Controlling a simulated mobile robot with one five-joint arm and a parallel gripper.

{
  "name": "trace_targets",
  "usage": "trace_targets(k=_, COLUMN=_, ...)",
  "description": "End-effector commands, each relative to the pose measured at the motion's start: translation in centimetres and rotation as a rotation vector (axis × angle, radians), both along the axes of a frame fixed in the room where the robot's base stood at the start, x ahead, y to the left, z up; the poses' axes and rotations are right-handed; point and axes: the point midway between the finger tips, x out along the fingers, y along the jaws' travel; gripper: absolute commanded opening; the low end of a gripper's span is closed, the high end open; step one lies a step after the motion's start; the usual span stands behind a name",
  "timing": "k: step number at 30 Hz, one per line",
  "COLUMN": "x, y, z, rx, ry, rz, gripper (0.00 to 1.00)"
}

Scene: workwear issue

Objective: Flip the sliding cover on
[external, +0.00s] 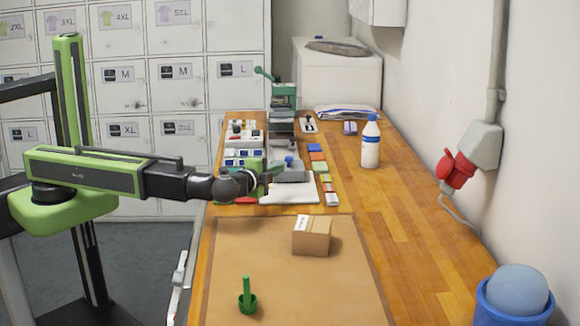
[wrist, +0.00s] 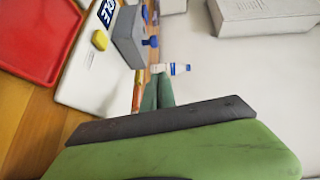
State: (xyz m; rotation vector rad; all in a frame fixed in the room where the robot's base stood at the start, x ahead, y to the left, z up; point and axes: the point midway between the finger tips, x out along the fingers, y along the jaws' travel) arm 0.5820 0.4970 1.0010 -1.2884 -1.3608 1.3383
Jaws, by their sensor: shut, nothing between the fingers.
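A grey box (external: 290,174) with a blue knob (external: 289,160) sits on a white board (external: 298,195) on the bench. In the wrist view, the grey box (wrist: 129,36) shows near the top, and the white board (wrist: 92,78) carries a yellow piece (wrist: 99,40) and a dark label. I cannot tell which part is the sliding cover, or its position. My gripper (external: 268,181) is beside the left side of the grey box in the external view and partly hides that area. In the wrist view, my green fingers (wrist: 158,90) are together and empty; contact with the box cannot be made out.
A red tray (wrist: 38,38) lies beside the board. A white bottle (external: 370,142) stands at the right. A green press (external: 283,98) is behind. The bench's right side is mostly clear.

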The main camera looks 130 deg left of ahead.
Motion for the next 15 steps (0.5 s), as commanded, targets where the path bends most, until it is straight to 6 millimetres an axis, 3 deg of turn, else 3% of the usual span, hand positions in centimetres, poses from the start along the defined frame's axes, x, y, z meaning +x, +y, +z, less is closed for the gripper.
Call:
trace_targets(k=6, x=0.5, y=-3.3, z=0.4, rx=0.000, ry=0.000, rz=-0.001, gripper=0.00)
trace_targets(k=15, x=0.6, y=-3.9, z=0.4, rx=0.000, ry=0.000, rz=0.000, gripper=0.00)
